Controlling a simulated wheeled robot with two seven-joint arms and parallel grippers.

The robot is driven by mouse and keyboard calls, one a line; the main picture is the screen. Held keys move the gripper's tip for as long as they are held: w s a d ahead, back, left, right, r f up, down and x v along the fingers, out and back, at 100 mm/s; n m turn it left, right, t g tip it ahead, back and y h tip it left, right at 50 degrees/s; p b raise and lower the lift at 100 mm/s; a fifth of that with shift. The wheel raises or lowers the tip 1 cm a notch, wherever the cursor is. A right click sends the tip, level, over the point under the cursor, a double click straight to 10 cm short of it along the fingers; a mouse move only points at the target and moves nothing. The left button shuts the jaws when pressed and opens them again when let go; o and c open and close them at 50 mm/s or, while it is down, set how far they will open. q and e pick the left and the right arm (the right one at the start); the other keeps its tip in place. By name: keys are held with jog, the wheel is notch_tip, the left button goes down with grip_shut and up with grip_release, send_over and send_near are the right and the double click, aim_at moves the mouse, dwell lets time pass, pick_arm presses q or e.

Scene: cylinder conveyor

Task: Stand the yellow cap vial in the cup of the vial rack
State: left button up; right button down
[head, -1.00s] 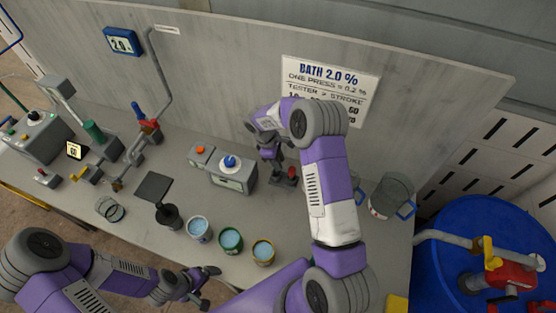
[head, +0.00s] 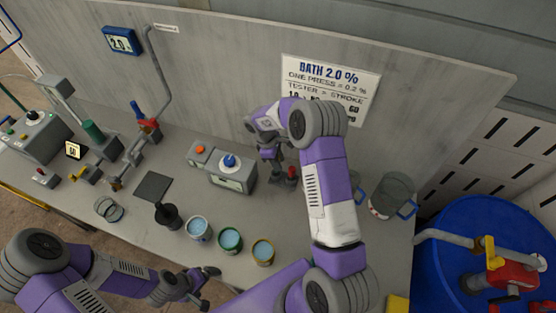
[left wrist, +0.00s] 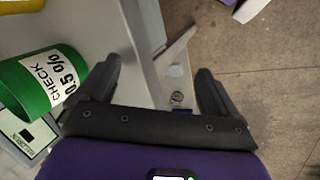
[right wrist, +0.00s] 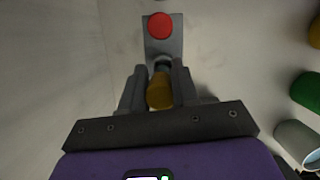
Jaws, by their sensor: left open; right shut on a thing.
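My right gripper (right wrist: 159,88) is shut on a small amber-yellow piece, seemingly the yellow cap vial (right wrist: 159,93). Most of the vial is hidden between the fingers. In the head view the right gripper (head: 275,160) hangs above the bench near the back wall, beside a red knob. I cannot make out the cup of the vial rack; it may be the grey piece under the gripper, and I cannot tell whether the vial touches it. My left gripper (left wrist: 157,88) is open and empty over the bench's front edge; it also shows in the head view (head: 200,288).
A red knob (right wrist: 160,25) on a grey plate lies just beyond the held piece. White (head: 199,229), green (head: 230,241) and yellow (head: 263,252) cups of liquid stand near the front edge.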

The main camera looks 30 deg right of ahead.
jog(key=shift+f+b, duration=0.3)
jog(key=shift+f, duration=0.2)
jog(key=shift+s+a+f+b, duration=0.25)
jog(key=shift+f+b, duration=0.15)
jog(key=shift+b, duration=0.1)
jog(key=shift+s+a+f+b, duration=0.1)
jog(key=shift+s+f+b, duration=0.1)
jog(key=shift+f+b, duration=0.3)
jog(key=shift+s+a+f+b, duration=0.1)
jog(key=shift+s+f+b, duration=0.05)
jog(key=shift+f+b, duration=0.25)
jog(key=shift+f, duration=0.1)
jog(key=shift+w, duration=0.2)
